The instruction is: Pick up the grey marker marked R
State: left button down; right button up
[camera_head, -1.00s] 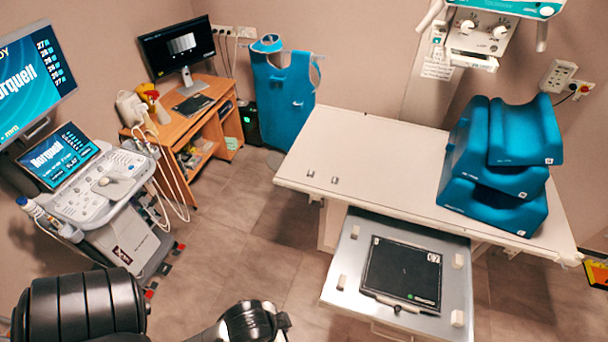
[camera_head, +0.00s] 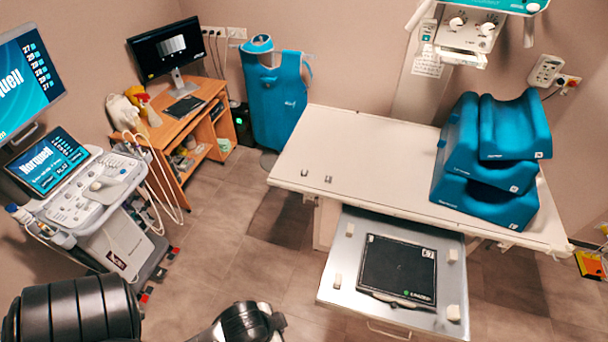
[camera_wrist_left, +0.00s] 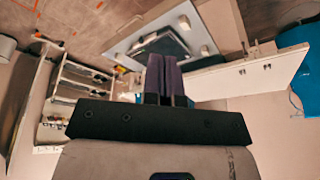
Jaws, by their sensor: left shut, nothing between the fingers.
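Two small grey markers lie on the left part of the white table top (camera_head: 370,165): a left one (camera_head: 305,172) and a right one (camera_head: 328,179). They are too small for me to read any letter, so I cannot tell which is R. Two small marks on the white surface in the left wrist view, one left (camera_wrist_left: 242,71) and one right (camera_wrist_left: 267,66), look like the same pair. My left gripper (camera_wrist_left: 164,60) is shut and empty, its dark fingers together, apart from the markers. Its fingers do not show in the head view. My right gripper is not in view.
Blue foam cushions (camera_head: 505,165) are stacked on the table's right end. A pulled-out tray (camera_head: 335,262) holds a black panel (camera_head: 398,268) and pale blocks. An ultrasound cart (camera_head: 95,195) and a wooden desk (camera_head: 172,130) stand left. Floor between them is open.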

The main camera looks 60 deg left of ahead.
pick_arm(q)
jog(key=c, duration=1.8)
grip_release()
jog(key=o, duration=1.2)
jog(key=shift+d, duration=0.1)
jog(key=shift+c, duration=0.2)
